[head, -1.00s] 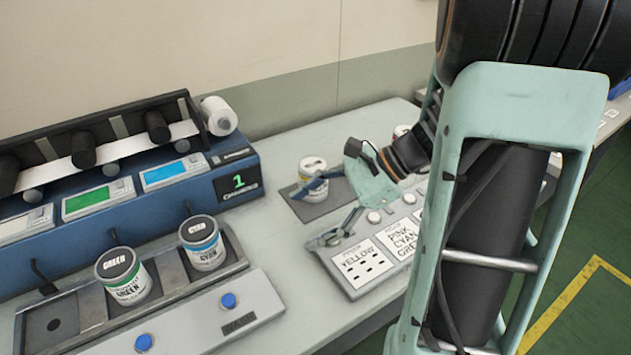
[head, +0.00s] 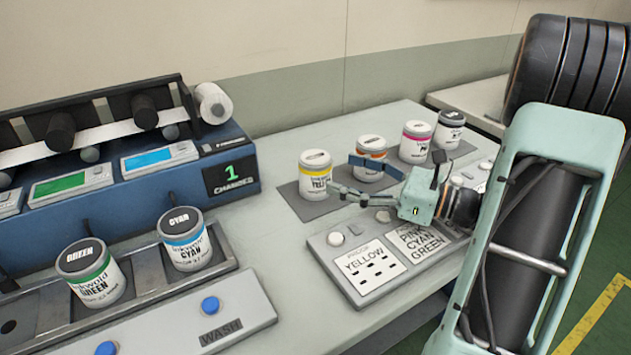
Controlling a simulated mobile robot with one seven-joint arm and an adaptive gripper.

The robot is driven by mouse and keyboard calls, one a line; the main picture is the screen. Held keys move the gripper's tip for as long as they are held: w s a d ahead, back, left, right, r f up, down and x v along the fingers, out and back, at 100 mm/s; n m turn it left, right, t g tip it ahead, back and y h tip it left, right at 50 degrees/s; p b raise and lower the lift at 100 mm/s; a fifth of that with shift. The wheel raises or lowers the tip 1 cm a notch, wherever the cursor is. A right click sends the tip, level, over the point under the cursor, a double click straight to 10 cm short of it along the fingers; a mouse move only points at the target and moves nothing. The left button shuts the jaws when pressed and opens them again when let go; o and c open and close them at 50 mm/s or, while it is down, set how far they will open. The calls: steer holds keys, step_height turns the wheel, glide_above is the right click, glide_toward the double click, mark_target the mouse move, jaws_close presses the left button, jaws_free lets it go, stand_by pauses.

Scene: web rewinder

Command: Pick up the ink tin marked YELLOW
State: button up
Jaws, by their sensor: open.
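The ink tin marked YELLOW (head: 315,178), white with a yellow band and pale lid, stands upright on a dark mat (head: 291,197) at the left end of a row of tins. My gripper (head: 345,177) is open and empty, its fingers pointing left toward this tin from its right side. The upper finger crosses in front of the orange-banded tin (head: 371,146). The lower fingertip is close to the YELLOW tin's lower right side; I cannot tell whether it touches.
A pink-banded tin (head: 415,143) and a black-banded tin (head: 450,127) stand farther right. A sloped panel (head: 322,248) with cards and knobs lies just in front. The GREEN tin (head: 90,276) and CYAN tin (head: 186,240) sit in a rack at left. Free tabletop shows left of the mat.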

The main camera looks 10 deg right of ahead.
mark_target(315, 164)
steer(key=shift+w+a, duration=0.25)
steer(key=shift+a, duration=0.1)
steer(key=b+x, duration=0.1)
steer(key=x, duration=0.5)
steer(key=shift+w+a, duration=0.2)
steer(key=shift+a, duration=0.1)
steer(key=shift+c, duration=0.3)
steer(key=c, duration=1.6)
steer(key=shift+r, duration=0.1)
